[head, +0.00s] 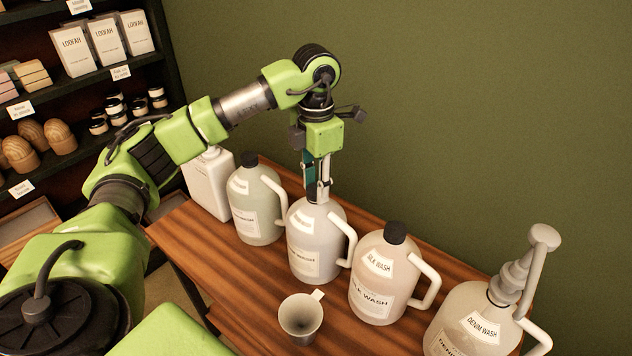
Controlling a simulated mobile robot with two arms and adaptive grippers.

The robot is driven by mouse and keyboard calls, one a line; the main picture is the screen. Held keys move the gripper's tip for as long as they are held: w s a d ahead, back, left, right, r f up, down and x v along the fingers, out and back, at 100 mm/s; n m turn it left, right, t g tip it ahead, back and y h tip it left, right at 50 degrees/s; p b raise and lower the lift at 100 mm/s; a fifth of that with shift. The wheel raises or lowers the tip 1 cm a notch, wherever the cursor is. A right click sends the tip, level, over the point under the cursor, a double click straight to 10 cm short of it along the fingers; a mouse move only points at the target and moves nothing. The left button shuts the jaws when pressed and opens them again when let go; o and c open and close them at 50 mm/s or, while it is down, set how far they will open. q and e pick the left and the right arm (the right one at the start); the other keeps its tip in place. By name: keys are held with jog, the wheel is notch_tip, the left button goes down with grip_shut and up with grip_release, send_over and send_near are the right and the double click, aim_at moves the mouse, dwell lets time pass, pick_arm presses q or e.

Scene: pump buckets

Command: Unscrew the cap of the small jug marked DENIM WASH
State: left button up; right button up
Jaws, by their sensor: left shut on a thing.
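A row of translucent jugs with white handles stands on the wooden table. My left gripper (318,187) points down over the mouth of the middle jug (313,235) and is shut on its dark cap (312,196), which is partly hidden by the fingers. That jug stands upright; its label ends in WASH, but the first word is too small to read surely. A larger jug marked DENIM WASH (472,318) stands at the right with a pump (517,275) in its top. My right gripper is out of view.
A dark-capped jug (255,205) stands left of the held jug, and a capped SILK WASH jug (385,272) right of it. A white bottle (208,183) is at the far left. A measuring cup (301,317) stands in front. A green wall (450,120) is behind.

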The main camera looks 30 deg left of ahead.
pick_arm(q)
jog(key=n, duration=0.5)
jog(key=shift+n, duration=0.3)
jog(key=o, duration=1.2)
